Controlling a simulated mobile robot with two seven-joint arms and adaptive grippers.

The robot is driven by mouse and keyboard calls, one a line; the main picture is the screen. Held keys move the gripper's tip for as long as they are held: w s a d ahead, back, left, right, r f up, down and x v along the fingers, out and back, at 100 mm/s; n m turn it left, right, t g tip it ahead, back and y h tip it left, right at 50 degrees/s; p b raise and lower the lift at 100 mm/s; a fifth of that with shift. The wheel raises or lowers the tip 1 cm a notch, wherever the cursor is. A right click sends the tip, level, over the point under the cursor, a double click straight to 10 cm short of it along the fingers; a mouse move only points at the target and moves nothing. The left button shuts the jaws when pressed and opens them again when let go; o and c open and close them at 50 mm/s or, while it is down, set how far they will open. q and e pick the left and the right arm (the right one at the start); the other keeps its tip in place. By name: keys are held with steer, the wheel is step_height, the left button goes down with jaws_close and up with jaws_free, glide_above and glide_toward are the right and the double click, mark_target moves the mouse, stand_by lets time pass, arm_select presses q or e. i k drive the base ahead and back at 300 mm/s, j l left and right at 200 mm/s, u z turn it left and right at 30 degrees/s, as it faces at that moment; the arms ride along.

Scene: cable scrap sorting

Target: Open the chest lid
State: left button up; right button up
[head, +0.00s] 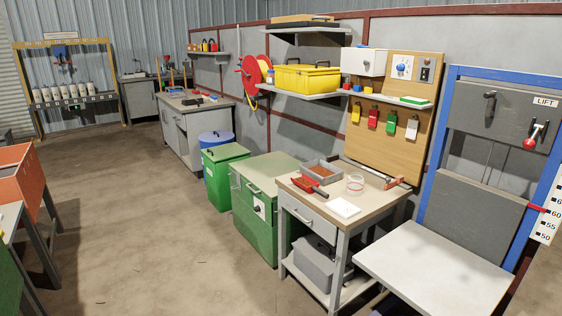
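A green metal chest (262,172) stands on the floor at the centre, against the wall side between a smaller green bin and a workbench. Its flat top lid looks shut. A pale bar handle (253,188) is at the upper front. A white plate with a black knob (258,208) is below it on the front. The workbench hides part of the chest's right side. Neither of my grippers is in view.
The workbench (347,200) with a drawer, red tool and grey tray stands right of the chest. The green bin (224,176) with a black handle and a blue drum (217,139) stand left. A white-topped table (432,270) is nearest right. The floor (150,220) before the chest is clear.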

mark_target(260, 171)
steer(key=i+j+z, duration=1)
steer(key=j, duration=0.35)
